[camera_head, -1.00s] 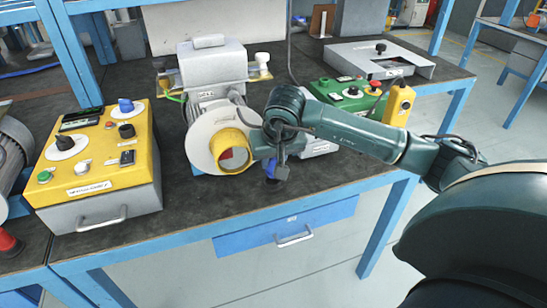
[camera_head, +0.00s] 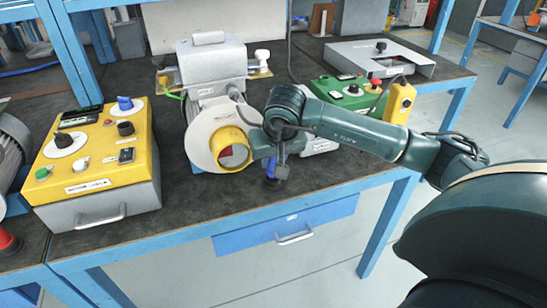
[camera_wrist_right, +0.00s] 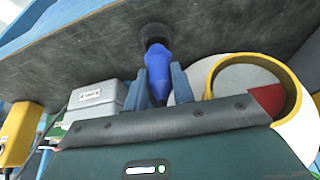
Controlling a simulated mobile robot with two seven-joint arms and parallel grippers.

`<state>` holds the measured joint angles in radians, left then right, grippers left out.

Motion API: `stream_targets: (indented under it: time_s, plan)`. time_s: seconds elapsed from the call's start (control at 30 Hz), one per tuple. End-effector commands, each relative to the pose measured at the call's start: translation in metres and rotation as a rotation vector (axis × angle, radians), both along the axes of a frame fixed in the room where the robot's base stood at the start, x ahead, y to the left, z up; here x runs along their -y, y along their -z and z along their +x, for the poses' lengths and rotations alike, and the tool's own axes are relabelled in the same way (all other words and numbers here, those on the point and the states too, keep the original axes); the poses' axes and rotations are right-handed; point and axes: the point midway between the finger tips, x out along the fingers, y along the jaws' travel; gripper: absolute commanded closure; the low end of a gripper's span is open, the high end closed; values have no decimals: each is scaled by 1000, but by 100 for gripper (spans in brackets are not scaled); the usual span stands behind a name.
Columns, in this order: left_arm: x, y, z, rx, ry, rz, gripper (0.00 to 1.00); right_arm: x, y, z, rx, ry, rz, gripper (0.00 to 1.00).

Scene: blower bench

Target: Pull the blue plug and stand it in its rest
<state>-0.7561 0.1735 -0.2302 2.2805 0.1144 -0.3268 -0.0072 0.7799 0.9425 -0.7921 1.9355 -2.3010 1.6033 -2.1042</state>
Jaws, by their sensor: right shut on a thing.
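The blue plug (camera_head: 271,170) is upright above the front of the dark bench top, to the right of the blower's yellow outlet ring (camera_head: 231,147). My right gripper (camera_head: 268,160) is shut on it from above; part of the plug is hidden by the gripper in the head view. In the right wrist view the blue plug (camera_wrist_right: 158,70) sits between the two fingers (camera_wrist_right: 158,88), with a round black part (camera_wrist_right: 155,34) at its far end, against the bench. I cannot tell whether that black part is the plug's end or its rest. My left gripper is out of view.
A yellow control box (camera_head: 95,160) stands on the left of the bench. The grey blower (camera_head: 212,75) is just left of my gripper. A green box (camera_head: 350,95) and a yellow pendant (camera_head: 399,103) are on the right. The bench's front edge (camera_head: 200,213) is close to the plug.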

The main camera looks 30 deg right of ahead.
Motion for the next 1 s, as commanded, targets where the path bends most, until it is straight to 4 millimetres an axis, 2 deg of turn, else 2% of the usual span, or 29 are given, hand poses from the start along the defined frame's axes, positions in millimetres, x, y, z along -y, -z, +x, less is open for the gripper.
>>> stream_targets:
  time_s: [1.0]
  plan:
    - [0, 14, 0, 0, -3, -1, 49, 0, 16, 0, 0, 0, 0, 100]
